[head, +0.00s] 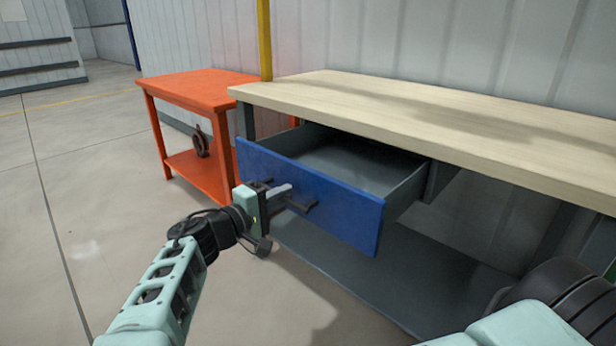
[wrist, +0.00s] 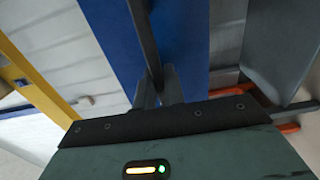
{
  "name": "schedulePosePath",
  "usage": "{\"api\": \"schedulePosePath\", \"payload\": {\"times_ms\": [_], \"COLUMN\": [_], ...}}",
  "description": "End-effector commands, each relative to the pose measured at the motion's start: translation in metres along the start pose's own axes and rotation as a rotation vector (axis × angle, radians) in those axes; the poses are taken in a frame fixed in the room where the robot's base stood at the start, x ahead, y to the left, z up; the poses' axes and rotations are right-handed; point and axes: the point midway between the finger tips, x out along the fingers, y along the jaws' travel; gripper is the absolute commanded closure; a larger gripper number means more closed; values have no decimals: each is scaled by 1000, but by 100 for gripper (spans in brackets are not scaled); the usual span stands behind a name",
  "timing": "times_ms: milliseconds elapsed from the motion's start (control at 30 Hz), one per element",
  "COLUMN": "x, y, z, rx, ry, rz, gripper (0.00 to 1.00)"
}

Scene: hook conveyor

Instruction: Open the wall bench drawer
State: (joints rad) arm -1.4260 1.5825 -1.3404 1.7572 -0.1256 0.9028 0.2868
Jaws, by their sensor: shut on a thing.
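The wall bench (head: 420,115) has a pale wooden top and stands against the ribbed wall. Its drawer, with a blue front (head: 340,205) and grey inside, is pulled well out from under the top and looks empty. My gripper (head: 278,192) is at the left part of the drawer front, shut on the dark bar handle (head: 298,200). In the wrist view the fingers (wrist: 158,90) close around the handle (wrist: 143,40), with the blue front (wrist: 185,45) behind. The exact finger contact is partly hidden in the head view.
A yellow post (head: 264,40) rises behind. The bench has a grey lower shelf (head: 430,275). The floor at left is clear.

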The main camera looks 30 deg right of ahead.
Motion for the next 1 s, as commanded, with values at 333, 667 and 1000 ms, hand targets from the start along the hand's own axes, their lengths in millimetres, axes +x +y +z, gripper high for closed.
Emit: {"api": "schedulePosePath", "payload": {"times_ms": [333,667,1000], "x": [-60,-69,-68], "y": [0,0,0], "z": [0,0,0], "rx": [0,0,0], "ry": [0,-2,-1], "rz": [-1,0,0], "gripper": [100,100,67]}}
